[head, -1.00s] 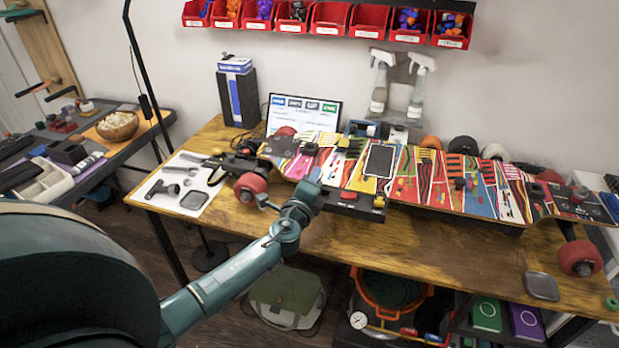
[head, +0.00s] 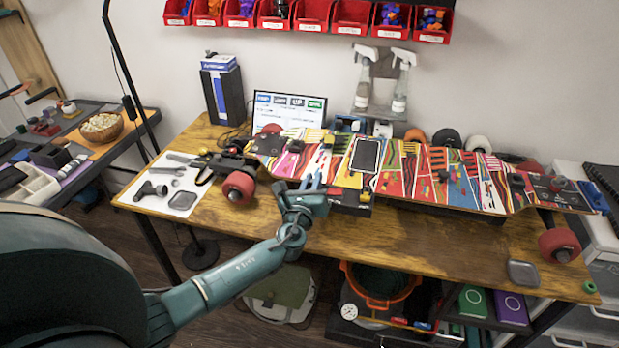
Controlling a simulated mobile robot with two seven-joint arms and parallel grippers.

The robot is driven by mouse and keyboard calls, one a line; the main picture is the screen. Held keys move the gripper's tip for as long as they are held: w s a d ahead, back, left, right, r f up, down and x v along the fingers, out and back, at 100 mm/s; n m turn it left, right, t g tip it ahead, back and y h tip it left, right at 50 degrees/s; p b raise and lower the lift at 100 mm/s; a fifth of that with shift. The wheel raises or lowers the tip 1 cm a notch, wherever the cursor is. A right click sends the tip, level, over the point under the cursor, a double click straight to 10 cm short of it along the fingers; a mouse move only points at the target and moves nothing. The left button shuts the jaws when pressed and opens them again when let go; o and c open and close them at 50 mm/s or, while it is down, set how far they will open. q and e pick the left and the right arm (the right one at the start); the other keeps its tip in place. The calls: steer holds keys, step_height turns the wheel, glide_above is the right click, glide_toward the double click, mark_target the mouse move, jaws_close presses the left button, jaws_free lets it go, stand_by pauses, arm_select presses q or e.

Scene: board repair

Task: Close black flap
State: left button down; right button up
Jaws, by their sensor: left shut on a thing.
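A black block (head: 350,208) with yellow and red parts sits at the front edge of the colourful skateboard deck (head: 480,185). I cannot make out for sure which part of it is a black flap. My left gripper (head: 311,182) is just left of this block, at the deck's front edge. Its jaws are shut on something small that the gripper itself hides. My right gripper is not in view.
The deck lies along the wooden workbench (head: 430,244). A red wheel (head: 238,187) is left of my gripper, and another (head: 559,245) is at the right. A white tool mat (head: 152,204) lies at the left. The bench front is mostly clear.

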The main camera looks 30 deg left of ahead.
arm_select(q)
steer(key=shift+d+f+m, duration=0.15)
steer(key=shift+f+m, duration=0.1)
steer(key=shift+m, duration=0.6)
steer(key=shift+d+f+m, duration=0.15)
steer(key=shift+f+m, duration=0.1)
steer(key=shift+m, duration=0.6)
steer(key=c, duration=1.8)
jaws_free()
steer(key=v, duration=1.3)
steer(key=shift+d, duration=0.1)
